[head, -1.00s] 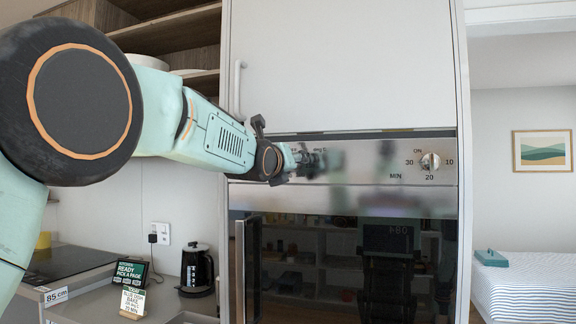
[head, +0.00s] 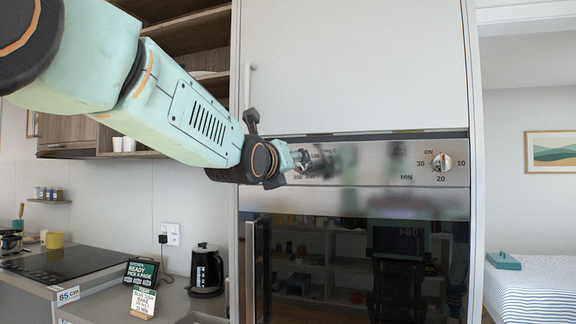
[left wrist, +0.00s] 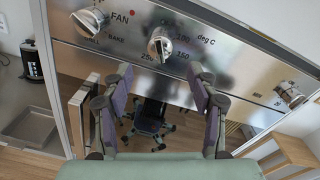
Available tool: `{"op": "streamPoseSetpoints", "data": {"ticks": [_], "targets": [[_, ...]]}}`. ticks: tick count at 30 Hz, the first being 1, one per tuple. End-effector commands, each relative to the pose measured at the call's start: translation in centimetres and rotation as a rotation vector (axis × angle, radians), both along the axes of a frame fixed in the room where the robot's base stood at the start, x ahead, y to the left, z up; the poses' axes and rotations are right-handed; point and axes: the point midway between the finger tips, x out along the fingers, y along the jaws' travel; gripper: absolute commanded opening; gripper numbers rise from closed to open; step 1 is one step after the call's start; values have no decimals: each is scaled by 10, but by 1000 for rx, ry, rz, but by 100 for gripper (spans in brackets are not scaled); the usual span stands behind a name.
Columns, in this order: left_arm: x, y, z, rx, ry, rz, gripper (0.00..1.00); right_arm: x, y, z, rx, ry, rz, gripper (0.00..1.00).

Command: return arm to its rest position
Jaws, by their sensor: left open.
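My left arm comes in from the left in the head view, and its wrist is in front of the oven's control panel (head: 385,170). In the left wrist view my left gripper (left wrist: 160,88) is open, with two purple-padded fingers wide apart and nothing between them. The silver temperature knob (left wrist: 160,45), marked deg C, is beyond the fingertips and clear of both fingers. In the head view the wrist hides the panel's left part. The function knob (left wrist: 90,20), near FAN and BAKE, shows at upper left. The timer knob (head: 442,162) is at right. My right gripper is out of view.
The oven's vertical door handle (head: 251,270) stands out below the panel, and a cupboard handle (head: 249,88) above. At left, the counter holds a black kettle (head: 206,270), a small sign (head: 143,300) and a cooktop (head: 75,262). A striped bed (head: 540,285) is at right.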

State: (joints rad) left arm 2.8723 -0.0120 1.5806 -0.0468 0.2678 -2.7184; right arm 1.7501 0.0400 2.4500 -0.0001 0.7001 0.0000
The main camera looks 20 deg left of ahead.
Motion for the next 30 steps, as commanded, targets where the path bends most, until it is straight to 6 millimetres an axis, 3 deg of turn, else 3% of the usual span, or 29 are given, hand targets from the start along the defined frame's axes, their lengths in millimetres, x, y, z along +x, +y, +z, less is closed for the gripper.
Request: {"op": "streamPoseSetpoints", "data": {"ticks": [11,14,20,26,30], "targets": [[0,0,0,-25,0,0,59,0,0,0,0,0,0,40],[0,0,1,-133,-5,1,59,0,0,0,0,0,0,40],[-2,0,-5,-540,-15,-2,59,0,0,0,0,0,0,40],[-7,1,-44,-973,26,16,59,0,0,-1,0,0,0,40],[-8,2,-103,-1277,93,70,59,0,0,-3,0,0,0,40]]}}
